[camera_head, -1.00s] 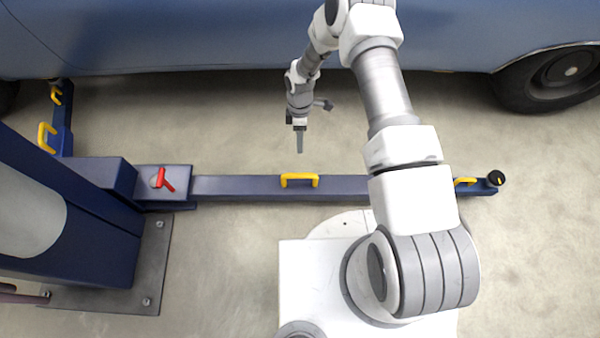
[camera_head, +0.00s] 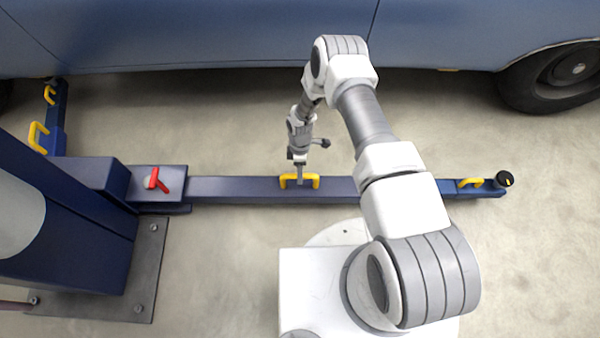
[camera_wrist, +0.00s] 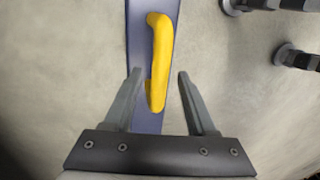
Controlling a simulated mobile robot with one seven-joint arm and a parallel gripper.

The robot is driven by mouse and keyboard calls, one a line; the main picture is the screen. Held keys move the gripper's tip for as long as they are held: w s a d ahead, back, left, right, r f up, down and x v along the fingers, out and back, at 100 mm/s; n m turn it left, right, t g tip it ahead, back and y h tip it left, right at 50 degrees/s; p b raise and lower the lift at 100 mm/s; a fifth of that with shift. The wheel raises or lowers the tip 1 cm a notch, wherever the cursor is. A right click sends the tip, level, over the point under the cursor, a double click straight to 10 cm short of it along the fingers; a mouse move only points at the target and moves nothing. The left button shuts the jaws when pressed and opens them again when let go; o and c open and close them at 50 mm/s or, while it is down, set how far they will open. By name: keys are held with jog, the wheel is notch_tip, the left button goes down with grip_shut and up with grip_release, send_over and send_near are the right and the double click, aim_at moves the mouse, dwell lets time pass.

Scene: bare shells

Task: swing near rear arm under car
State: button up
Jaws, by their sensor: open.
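The near lift arm (camera_head: 240,188) is a long dark-blue bar that runs along the floor from the post's base to the right, roughly parallel to the car (camera_head: 200,35) and outside it. A yellow handle (camera_head: 314,181) stands on its middle. My gripper (camera_head: 299,182) is at this handle, pointing down. In the wrist view my gripper (camera_wrist: 157,75) is open, with one finger on each side of the lower end of the yellow handle (camera_wrist: 160,45). I see no clear contact. A red lever (camera_head: 154,179) sits on the arm's pivot block.
The blue post (camera_head: 60,215) stands at left on a bolted base plate (camera_head: 145,285). Another arm (camera_head: 58,120) with yellow handles reaches toward the car. A second yellow handle (camera_head: 471,182) and a black round pad (camera_head: 505,179) are at the near arm's right end. Floor between arm and car is clear.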

jog(key=shift+f, duration=0.1)
grip_shut()
dwell(1.4)
